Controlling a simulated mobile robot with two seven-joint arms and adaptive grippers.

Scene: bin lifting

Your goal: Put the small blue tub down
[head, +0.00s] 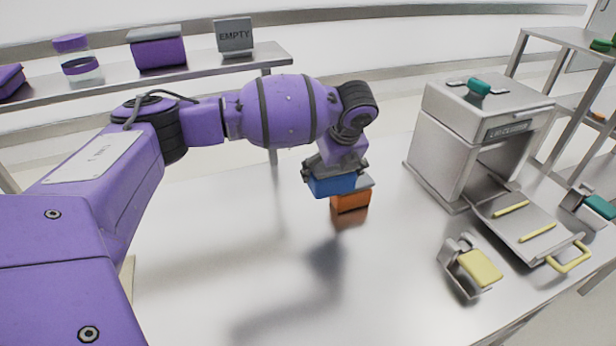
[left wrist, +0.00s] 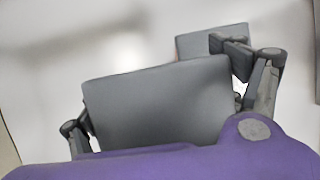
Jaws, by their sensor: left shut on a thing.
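The small blue tub (head: 332,186) is in the head view, held under my left gripper (head: 336,164). Its dark reflection lies apart from it on the table, so it appears to be above the surface. In the left wrist view its grey top (left wrist: 155,105) fills the space between the fingers of my left gripper (left wrist: 165,108), which is shut on it. An orange tub (head: 350,202) with a grey top stands just behind and to the right of it; that grey top (left wrist: 205,42) also shows in the left wrist view. My right gripper is not in view.
A grey machine (head: 445,140) with an open front flap (head: 520,230) stands on the right of the metal table (head: 220,240). A metal fixture with a yellow pad (head: 480,268) is near the right front. A back shelf (head: 200,77) holds containers. The table's middle front is clear.

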